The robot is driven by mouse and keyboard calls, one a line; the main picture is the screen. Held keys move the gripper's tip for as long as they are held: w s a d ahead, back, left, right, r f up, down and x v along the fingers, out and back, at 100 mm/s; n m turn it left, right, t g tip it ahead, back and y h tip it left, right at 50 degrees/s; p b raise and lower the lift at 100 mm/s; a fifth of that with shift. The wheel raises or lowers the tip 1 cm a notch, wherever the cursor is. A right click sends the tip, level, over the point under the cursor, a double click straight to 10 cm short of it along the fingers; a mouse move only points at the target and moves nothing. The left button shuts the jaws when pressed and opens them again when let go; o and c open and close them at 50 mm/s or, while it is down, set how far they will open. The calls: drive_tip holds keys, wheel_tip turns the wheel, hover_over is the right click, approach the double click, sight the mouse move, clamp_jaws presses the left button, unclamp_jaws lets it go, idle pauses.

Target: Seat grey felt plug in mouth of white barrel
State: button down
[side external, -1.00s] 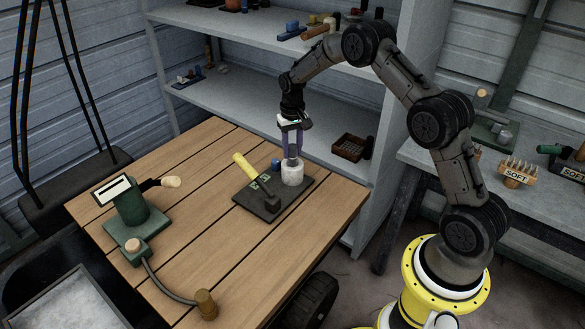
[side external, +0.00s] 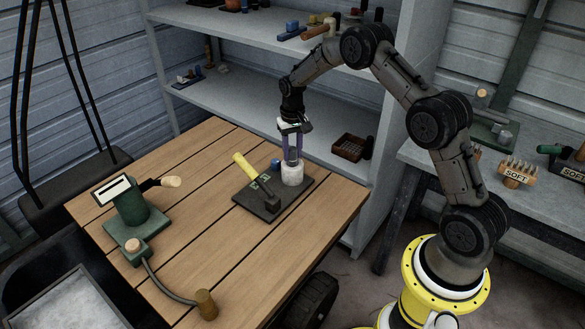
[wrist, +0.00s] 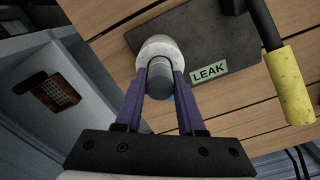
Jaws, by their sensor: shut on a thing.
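The white barrel (side external: 292,176) stands upright on a dark mat (side external: 258,207) near the right side of the wooden table. It also shows in the wrist view (wrist: 158,46), at the top between my fingertips. My gripper (side external: 292,160) points down right over the barrel, its purple fingers shut on the grey felt plug (wrist: 159,86). The plug sits between the fingers, in line with the barrel's mouth. The plug and fingers hide most of the mouth, so I cannot tell how far the plug is in it.
A small blue item (side external: 275,163) is behind. A green stand (side external: 132,212) with a hose occupies the table's left. Shelves (side external: 230,95) stand behind the table.

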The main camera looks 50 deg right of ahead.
sight(293, 149)
drive_tip(key=shift+f, duration=0.1)
drive_tip(key=shift+c, duration=2.2)
unclamp_jaws()
wheel_tip(293, 149, up, 14)
drive_tip(key=shift+f, duration=0.1)
